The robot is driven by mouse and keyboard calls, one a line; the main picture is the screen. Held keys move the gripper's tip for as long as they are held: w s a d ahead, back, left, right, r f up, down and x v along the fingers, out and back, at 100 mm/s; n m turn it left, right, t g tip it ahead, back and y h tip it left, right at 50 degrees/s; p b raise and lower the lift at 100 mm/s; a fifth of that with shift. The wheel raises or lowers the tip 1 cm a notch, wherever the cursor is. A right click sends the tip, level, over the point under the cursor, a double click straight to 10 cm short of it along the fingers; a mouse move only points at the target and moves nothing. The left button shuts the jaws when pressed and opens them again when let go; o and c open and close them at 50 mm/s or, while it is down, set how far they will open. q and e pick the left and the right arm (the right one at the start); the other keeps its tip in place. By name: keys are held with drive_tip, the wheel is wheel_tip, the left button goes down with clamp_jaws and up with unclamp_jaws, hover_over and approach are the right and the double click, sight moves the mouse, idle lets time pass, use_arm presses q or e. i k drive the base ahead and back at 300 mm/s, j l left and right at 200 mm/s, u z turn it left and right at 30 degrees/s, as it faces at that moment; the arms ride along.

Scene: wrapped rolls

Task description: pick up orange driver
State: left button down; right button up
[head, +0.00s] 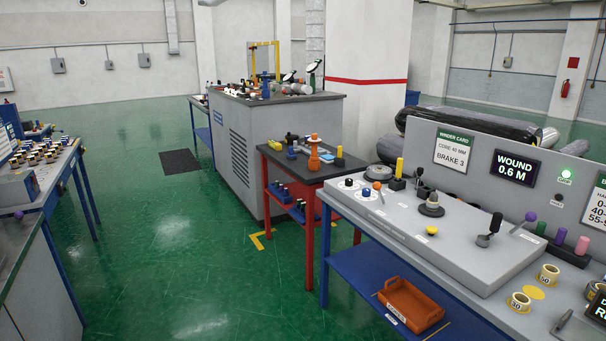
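An orange upright tool (313,152) with a wider top and a narrow waist stands on the dark top of a small red-legged table (277,156) in the middle of the head view. It is the orange thing most like a driver, but it is too small to tell for certain. A light blue piece lies close to its right, and dark and blue pieces lie to its left. Neither of my grippers shows in the head view.
A grey control bench (420,240) with levers and knobs stands front right, with an orange tray (410,304) on its blue lower shelf. A grey cabinet (258,158) stands behind the small table. Benches line the left. Green floor (170,260) is clear between.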

sight(313, 157)
drive_tip(key=i+j+u, duration=0.3)
drive_tip(key=i, duration=0.75)
drive_tip(key=i+u, duration=0.25)
drive_tip(key=i, duration=0.85)
